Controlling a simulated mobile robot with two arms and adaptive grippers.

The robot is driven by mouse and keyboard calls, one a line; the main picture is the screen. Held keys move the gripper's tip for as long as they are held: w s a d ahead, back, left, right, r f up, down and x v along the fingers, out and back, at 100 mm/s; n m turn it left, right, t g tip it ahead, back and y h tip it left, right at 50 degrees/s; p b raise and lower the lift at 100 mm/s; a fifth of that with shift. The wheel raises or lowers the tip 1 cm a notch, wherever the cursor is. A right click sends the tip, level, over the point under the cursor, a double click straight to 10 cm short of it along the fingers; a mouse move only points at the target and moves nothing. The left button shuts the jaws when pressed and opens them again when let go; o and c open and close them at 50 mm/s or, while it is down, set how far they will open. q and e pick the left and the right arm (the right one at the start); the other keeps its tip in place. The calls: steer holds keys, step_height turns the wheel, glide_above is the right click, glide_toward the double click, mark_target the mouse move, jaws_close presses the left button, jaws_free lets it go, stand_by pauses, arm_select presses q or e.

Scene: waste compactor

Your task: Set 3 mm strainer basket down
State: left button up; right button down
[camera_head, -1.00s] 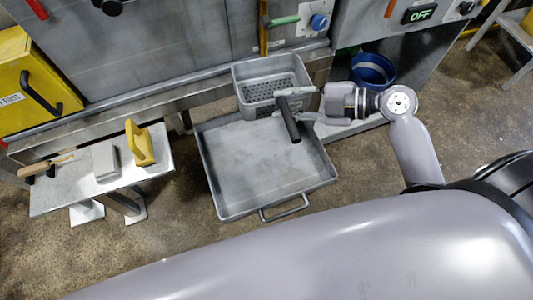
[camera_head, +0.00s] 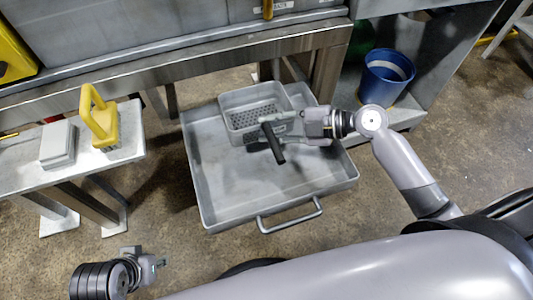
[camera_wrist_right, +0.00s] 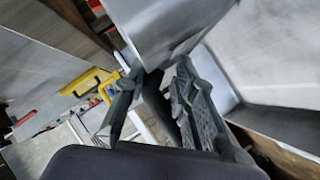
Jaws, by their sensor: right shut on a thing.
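The strainer basket (camera_head: 250,97) is a grey metal box with a perforated bottom and a black handle (camera_head: 274,146) at its near side. It is upright over the far part of a large shallow grey tray (camera_head: 232,216). I cannot tell whether its bottom touches the tray. My right gripper (camera_head: 286,131) is shut on the basket's handle. In the right wrist view the fingers (camera_wrist_right: 160,105) close around a dark handle, and the basket's grey wall (camera_wrist_right: 165,25) fills the top. My left gripper (camera_head: 152,268) is low at the left, away from the basket; its jaws are unclear.
A blue bucket (camera_head: 386,78) stands at the right. A metal bench (camera_head: 30,160) at the left carries a grey block (camera_head: 58,146) and a yellow-handled tool (camera_head: 102,120). The machine's steel frame (camera_head: 190,72) runs behind. The tray's near part is bare.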

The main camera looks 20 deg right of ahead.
step_height(320, 180, down, 8)
steer(key=shift+f+b, duration=0.1)
steer(key=shift+b, duration=0.55)
steer(key=c, duration=1.3)
jaws_free()
steer(key=shift+v, duration=6.05)
